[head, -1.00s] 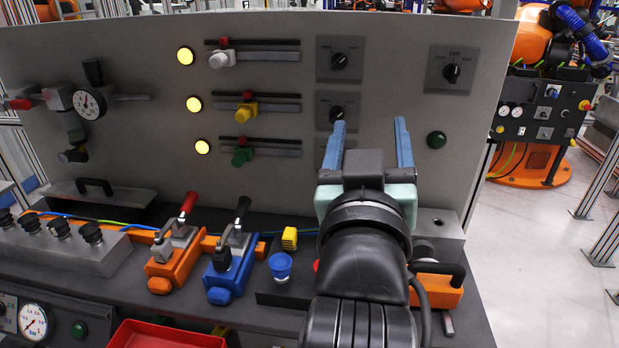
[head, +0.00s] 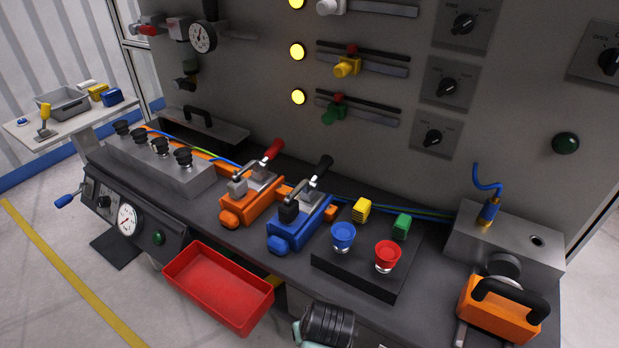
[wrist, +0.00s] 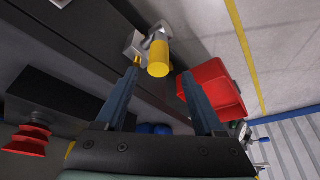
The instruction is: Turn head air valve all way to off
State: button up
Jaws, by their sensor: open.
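No label in view names the head air valve, so I cannot tell for sure which part it is. In the wrist view a yellow cylindrical knob (wrist: 159,58) on a grey metal fitting (wrist: 134,43) sits at the bench front. Contact cannot be told. In the head view only part of my arm shows at the bottom edge; the fingers are hidden.
A red tray (head: 219,287) is at the bench front, close to the right finger in the wrist view (wrist: 214,90). Blue and red buttons (head: 387,255), clamps and an orange handled block (head: 500,309) stand on the bench. Rotary switches (head: 447,87) are on the panel.

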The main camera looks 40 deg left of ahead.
jog(key=x, duration=0.7)
jog(key=shift+b, duration=0.4)
jog(key=shift+w, duration=0.15)
grip_shut()
dwell(0.9)
